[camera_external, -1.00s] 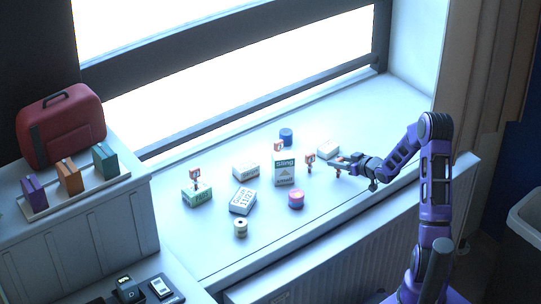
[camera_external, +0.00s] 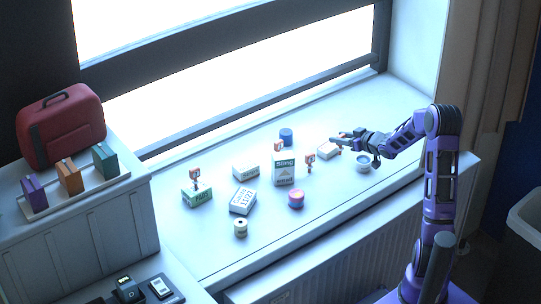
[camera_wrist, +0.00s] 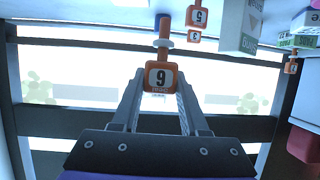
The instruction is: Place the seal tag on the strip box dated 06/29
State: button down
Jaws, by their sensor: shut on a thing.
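My gripper (camera_external: 340,138) is raised over the right part of the white sill. In the wrist view my gripper (camera_wrist: 160,82) is shut on an orange seal tag (camera_wrist: 158,76) with a white plate reading 6 as pictured; its stem points up in that picture. The date 06/29 is not legible on any. Other orange tags stand at the back (camera_external: 279,147) and beside the sling box (camera_external: 310,160).
A green-and-white box (camera_external: 197,194) bears a tag (camera_external: 195,178). The sling box (camera_external: 284,172), a blue roll (camera_external: 286,135), a pink-blue roll (camera_external: 296,199), a cream spool (camera_external: 240,228) and a pale blue-rimmed roll (camera_external: 363,162) stand around.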

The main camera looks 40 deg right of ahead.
jog(key=w+a+m+h+b, duration=0.1)
jog(key=w+b, duration=0.1)
jog(key=w, duration=0.5)
notch_tip(320, 180, up, 4)
jog(key=b, duration=0.3)
send_over(246, 165)
notch_tip(246, 165, down, 9)
jog(key=shift+f+b, duration=0.1)
jog(key=shift+b, duration=0.35)
jog(key=shift+f, duration=0.1)
jog(key=shift+c, duration=2.1)
grip_release()
